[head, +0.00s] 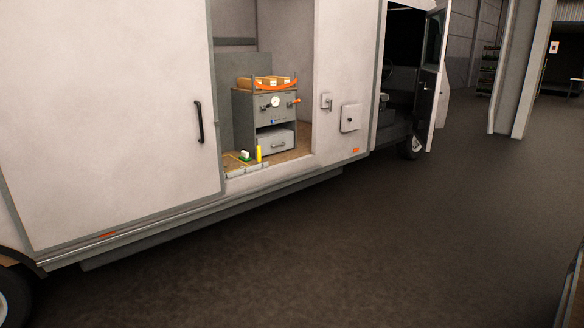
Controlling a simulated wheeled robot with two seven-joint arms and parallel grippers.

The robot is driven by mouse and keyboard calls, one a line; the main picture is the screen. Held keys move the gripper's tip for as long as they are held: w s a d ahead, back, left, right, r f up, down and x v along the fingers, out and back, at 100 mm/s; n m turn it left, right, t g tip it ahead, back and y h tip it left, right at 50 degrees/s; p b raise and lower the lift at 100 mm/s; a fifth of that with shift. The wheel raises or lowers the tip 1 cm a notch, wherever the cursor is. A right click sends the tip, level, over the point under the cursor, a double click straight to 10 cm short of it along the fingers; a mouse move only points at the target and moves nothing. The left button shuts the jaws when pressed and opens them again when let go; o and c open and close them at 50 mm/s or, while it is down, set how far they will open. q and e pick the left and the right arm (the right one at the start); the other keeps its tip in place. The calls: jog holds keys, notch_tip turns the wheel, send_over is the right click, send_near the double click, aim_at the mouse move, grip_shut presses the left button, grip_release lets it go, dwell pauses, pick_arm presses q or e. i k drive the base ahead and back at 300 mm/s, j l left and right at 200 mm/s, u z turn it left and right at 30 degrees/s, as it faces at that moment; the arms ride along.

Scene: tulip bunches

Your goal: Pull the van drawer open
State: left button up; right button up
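A white van stands at the left with its side doorway open. Inside the doorway is a grey cabinet (273,110) with a round white dial on its upper front. A light grey drawer (276,141) with a small dark handle sits in the lower part of the cabinet. It seems to stick out a little, but at this size I cannot tell how far. A dark gap shows above it. Neither of my grippers is in the head view.
A yellow cylinder (259,153) and a small green-and-white item (245,155) sit near the doorway sill. An orange-strapped box (264,83) tops the cabinet. The van's cab door (429,80) stands open. Dark floor (330,255) beside the van is clear.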

aim_at(280, 142)
jog(key=i, duration=2.9)
jog(key=i+j+u, duration=0.15)
jog(key=i, duration=0.35)
jog(key=i+u, duration=0.15)
jog(key=i, duration=0.3)
jog(key=i+l+u, duration=0.15)
jog(key=i, duration=0.35)
jog(key=i+u, duration=0.15)
jog(key=i, duration=0.35)
jog(key=i+l+u, duration=0.15)
jog(key=i, duration=0.3)
jog(key=i+l+u, duration=0.15)
jog(key=i, duration=0.35)
jog(key=i+l+u, duration=0.2)
jog(key=i+u, duration=0.15)
jog(key=i, duration=0.1)
